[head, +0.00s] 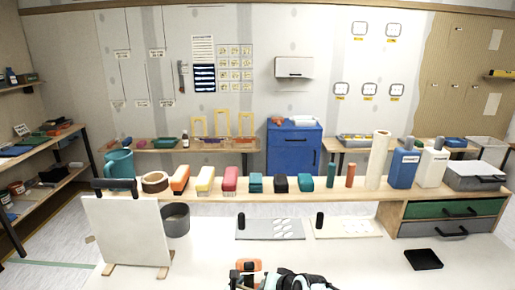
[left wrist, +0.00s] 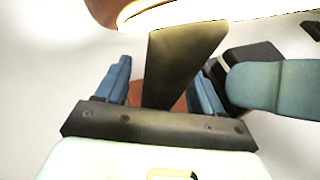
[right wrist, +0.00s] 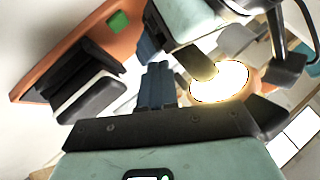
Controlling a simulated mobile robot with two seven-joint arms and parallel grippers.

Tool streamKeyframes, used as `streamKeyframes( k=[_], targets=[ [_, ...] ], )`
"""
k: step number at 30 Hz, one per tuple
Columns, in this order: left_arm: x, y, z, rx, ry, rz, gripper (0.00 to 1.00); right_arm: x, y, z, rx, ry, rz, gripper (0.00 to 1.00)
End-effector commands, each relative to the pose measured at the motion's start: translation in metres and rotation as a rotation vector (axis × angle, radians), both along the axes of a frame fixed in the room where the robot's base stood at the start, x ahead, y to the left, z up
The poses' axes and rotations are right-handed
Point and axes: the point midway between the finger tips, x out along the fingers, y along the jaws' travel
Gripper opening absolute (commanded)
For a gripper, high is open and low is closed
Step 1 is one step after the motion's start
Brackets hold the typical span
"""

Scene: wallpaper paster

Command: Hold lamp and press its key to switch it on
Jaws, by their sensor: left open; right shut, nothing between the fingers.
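The lamp shows at the bottom of the head view as an orange body (head: 249,264) with a dark patch, close to my grippers and partly hidden by them. In the right wrist view its orange panel (right wrist: 75,55) carries a small green square, and a bright disc in an orange ring (right wrist: 222,82) looks lit. My left gripper (left wrist: 160,85) is open, with a dark tapered part (left wrist: 178,62) between or just beyond its fingers; I cannot tell whether they touch it. My right gripper (right wrist: 157,85) is shut and empty, near the lamp. Which part is the key is unclear.
A long wooden shelf (head: 340,190) with several coloured blocks, tubes and bottles stands beyond the grippers. A white board (head: 125,230) stands at left, beside a grey bucket (head: 176,220). A black tray (head: 423,259) lies at right. The white table right of the grippers is mostly clear.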

Motion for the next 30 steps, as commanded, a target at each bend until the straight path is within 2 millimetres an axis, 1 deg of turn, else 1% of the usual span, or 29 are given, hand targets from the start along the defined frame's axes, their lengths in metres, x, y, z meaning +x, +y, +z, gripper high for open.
streamKeyframes(
  k=[2, 5, 15, 18, 21, 24, 30],
  targets=[
    [-0.004, 0.003, 0.003, 0.000, -0.001, 0.002, 0.68, 0.000, 0.000, 0.000, 0.000, 0.000, 0.000, 0.00],
    [-0.016, 0.008, 0.008, 0.000, 0.000, 0.001, 0.68, 0.000, 0.000, 0.000, 0.000, 0.000, 0.000, 0.00],
    [-0.074, 0.032, 0.033, 0.004, 0.001, 0.002, 0.68, 0.000, 0.000, 0.000, 0.000, 0.000, 0.000, 0.00],
    [-0.087, 0.037, 0.039, 0.002, 0.001, 0.003, 0.68, 0.000, 0.000, 0.000, 0.000, 0.000, 0.000, 0.00],
    [-0.096, 0.040, 0.042, 0.001, 0.002, 0.002, 0.68, 0.000, 0.000, 0.000, 0.000, 0.000, 0.000, 0.00],
    [-0.101, 0.041, 0.044, 0.001, 0.003, 0.001, 0.68, 0.000, 0.000, 0.000, 0.000, 0.000, 0.000, 0.00],
    [-0.102, 0.041, 0.044, 0.000, 0.003, 0.000, 0.68, 0.000, 0.000, 0.000, 0.000, 0.000, 0.000, 0.00]
  ],
)
